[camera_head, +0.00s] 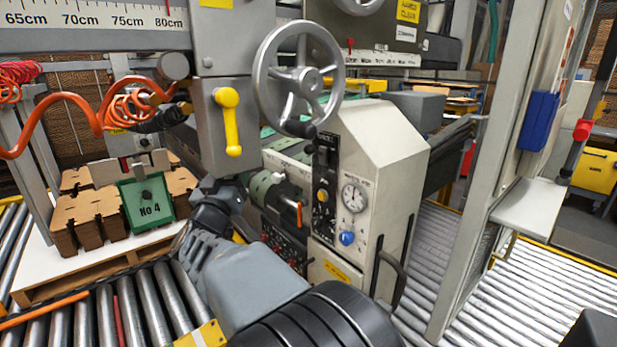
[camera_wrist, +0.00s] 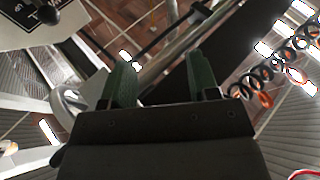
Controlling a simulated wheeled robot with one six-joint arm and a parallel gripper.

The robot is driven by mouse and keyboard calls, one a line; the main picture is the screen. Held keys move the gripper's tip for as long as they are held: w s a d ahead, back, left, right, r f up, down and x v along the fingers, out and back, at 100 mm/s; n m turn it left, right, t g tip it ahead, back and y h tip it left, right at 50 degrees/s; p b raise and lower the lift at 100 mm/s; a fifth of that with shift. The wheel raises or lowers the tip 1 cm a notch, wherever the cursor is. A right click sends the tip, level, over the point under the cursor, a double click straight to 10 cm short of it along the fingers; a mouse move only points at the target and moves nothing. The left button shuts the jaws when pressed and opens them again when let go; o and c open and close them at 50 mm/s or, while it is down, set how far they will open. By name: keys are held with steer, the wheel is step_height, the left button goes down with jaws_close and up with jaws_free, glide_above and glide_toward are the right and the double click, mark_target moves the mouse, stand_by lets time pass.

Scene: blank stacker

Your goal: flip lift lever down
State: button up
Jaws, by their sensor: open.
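A yellow lever (camera_head: 231,121) is mounted on a grey box at the upper middle of the head view. Its knob end is at the top and its handle points straight down. No label shows that it is the lift lever. My gripper (camera_head: 220,192) is below the yellow lever in the head view, partly hidden by my own wrist and apart from the lever. In the wrist view my gripper (camera_wrist: 161,78) has two green fingers spread apart with nothing held between them. I cannot pick out the yellow lever in the wrist view.
A large grey handwheel (camera_head: 298,78) is right of the lever. A cream control cabinet (camera_head: 385,150) with a dial stands further right. Orange coiled hose (camera_head: 125,105) hangs at left above stacked brown blanks (camera_head: 92,215) and a green No 4 block (camera_head: 146,205). Rollers (camera_head: 95,320) run below.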

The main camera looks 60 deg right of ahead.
mark_target(306, 152)
steer(key=s+d+f+m+g+h+b, duration=0.25)
steer(key=s+d+m+g, duration=0.3)
steer(key=s+g, duration=0.4)
steer(key=shift+m, duration=0.25)
steer(key=x, duration=1.3)
steer(key=shift+s+r, duration=0.2)
steer(key=shift+r, duration=0.1)
steer(key=shift+c, duration=0.5)
steer(key=shift+g, duration=0.35)
jaws_close()
